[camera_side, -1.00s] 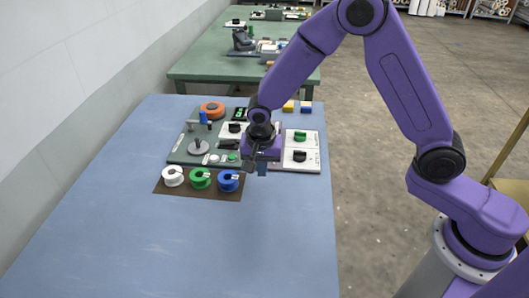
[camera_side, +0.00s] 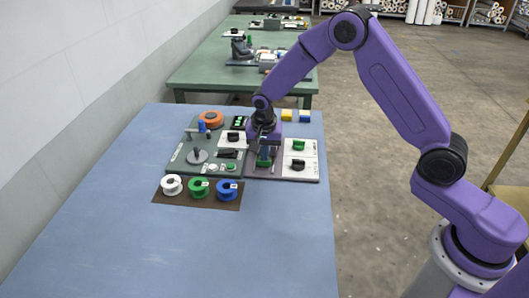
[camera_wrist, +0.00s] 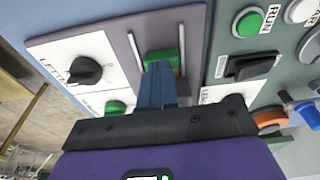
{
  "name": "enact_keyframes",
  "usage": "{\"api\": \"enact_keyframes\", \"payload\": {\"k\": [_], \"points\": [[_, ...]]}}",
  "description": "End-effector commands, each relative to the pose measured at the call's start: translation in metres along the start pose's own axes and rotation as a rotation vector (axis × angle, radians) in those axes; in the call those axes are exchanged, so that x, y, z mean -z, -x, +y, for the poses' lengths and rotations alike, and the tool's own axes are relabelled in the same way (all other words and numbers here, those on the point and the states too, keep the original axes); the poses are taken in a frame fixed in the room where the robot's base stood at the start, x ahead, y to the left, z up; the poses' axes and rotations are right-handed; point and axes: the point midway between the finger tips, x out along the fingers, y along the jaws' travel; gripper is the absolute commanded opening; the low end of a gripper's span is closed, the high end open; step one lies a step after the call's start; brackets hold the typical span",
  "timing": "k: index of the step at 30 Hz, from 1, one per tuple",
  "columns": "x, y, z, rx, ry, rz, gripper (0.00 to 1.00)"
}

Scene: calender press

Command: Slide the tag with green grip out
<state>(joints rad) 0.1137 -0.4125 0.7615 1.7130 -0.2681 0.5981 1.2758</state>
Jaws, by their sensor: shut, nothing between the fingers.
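The tag's green grip (camera_wrist: 163,60) sits between two thin upright rails on a grey-mauve panel in the wrist view. It also shows as a small green block in the side view (camera_side: 262,163). My gripper (camera_wrist: 158,68) is shut and empty, its blue-grey fingers together and pointing at the green grip. The fingertips overlap the grip's near side in the wrist view; I cannot tell whether they touch it. In the side view my gripper (camera_side: 265,154) is just above and behind the grip. The rest of the tag is hidden.
A white panel with a black knob (camera_wrist: 85,70) and a green knob (camera_wrist: 115,107) adjoins the tag's panel. A black switch (camera_wrist: 250,66) and a green RUN button (camera_wrist: 248,22) lie on the other side. White, green and blue spools (camera_side: 199,188) stand in front.

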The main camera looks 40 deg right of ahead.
Motion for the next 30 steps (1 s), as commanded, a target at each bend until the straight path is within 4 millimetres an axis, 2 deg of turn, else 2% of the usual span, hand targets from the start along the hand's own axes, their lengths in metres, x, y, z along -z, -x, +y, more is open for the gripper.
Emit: {"api": "enact_keyframes", "payload": {"k": [10,18,21,30], "points": [[-0.006,-0.005,0.001,-0.002,0.002,-0.003,0.00],[-0.052,0.002,0.001,-0.007,0.007,-0.007,0.00],[-0.060,0.004,0.001,-0.008,0.006,-0.008,0.00],[-0.060,0.004,0.003,-0.012,0.001,-0.008,0.00]]}}
